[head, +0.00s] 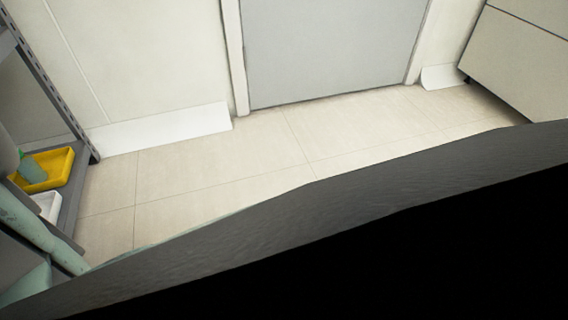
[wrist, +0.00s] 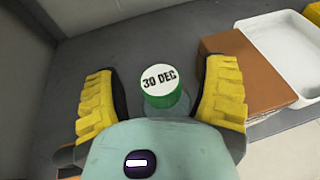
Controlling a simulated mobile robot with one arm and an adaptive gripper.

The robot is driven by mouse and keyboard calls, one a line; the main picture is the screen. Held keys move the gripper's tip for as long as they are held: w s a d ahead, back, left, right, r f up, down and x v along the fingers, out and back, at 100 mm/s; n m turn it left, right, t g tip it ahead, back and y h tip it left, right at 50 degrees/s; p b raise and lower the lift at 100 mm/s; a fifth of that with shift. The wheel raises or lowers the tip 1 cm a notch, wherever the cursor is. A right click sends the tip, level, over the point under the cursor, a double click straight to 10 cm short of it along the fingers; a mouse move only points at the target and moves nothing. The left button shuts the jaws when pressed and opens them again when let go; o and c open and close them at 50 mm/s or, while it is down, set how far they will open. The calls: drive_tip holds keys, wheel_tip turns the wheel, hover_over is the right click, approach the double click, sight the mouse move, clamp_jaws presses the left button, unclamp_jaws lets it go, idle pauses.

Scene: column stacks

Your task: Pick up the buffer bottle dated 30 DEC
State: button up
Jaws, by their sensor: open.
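The buffer bottle (wrist: 160,83) shows in the wrist view with a green cap whose white top reads "30 DEC". It stands upright on a dark grey surface (wrist: 95,28). My gripper (wrist: 162,95) is open, with one yellow-padded finger on each side of the bottle. I see a gap between the bottle and each finger. The lower part of the bottle is mostly hidden under its cap and behind my gripper's pale body. In the head view, a green bottle (head: 32,168) stands in a yellow tray at the left; its label is not readable.
In the wrist view, a brown box (wrist: 242,80) stands close to the right finger, with a white tray (wrist: 310,98) beyond it. In the head view, the yellow tray (head: 62,163) and a white tray (head: 48,204) sit on a grey shelf. Open floor (head: 200,175) lies before a door (head: 330,45).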

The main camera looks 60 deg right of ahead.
clamp_jaws()
idle(0.8)
